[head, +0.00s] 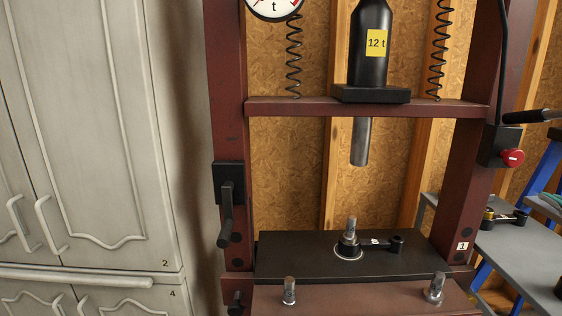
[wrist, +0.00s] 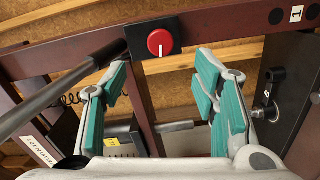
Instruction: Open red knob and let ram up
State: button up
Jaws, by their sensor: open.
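The red knob (head: 513,158) sits on a black block on the press's right upright in the head view. In the wrist view the round red knob (wrist: 160,43), with a pale mark on its face, lies beyond the fingertips, roughly centred between them. My gripper (wrist: 162,76) is open and empty, teal pads apart, not touching the knob. The silver ram (head: 361,142) hangs below the black 12 t jack (head: 371,45), clear of the parts beneath; the rod in the wrist view (wrist: 175,126) looks like the ram.
A dark pump handle (wrist: 62,94) runs left from the knob's block, close to the left finger. The maroon press frame (head: 370,108) carries a black plate (head: 300,258) with a stud. A grey bench (head: 510,245) stands right, pale cabinets (head: 85,120) left.

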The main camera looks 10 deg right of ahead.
jog(key=w+a+r+m+g+h, duration=0.35)
jog(key=w+m, duration=0.35)
jog(key=w, duration=0.3)
jog(key=a+f+m+g+y, duration=0.2)
jog(key=a+f+m, duration=0.1)
jog(key=a, duration=0.6)
jog(key=a+f+m+g+y, duration=0.1)
jog(key=a+f+m+g, duration=0.15)
jog(key=a, duration=0.65)
jog(key=s+a+f+g+y, duration=0.25)
jog(key=s+a, duration=0.25)
jog(key=a, duration=0.4)
jog(key=s+a+f+g+y, duration=0.1)
jog(key=s+a+f+y, duration=0.1)
jog(key=s+a+f, duration=0.35)
jog(key=s+a+r+g+p, duration=0.1)
jog(key=s+a+r+p, duration=0.1)
jog(key=s+r+p, duration=0.6)
jog(key=r+p, duration=0.1)
jog(key=p, duration=0.1)
jog(key=shift+s+a+r+g+y+p, duration=0.2)
jog(key=shift+s+g+y+p, duration=0.1)
jog(key=shift+s+g+p, duration=0.1)
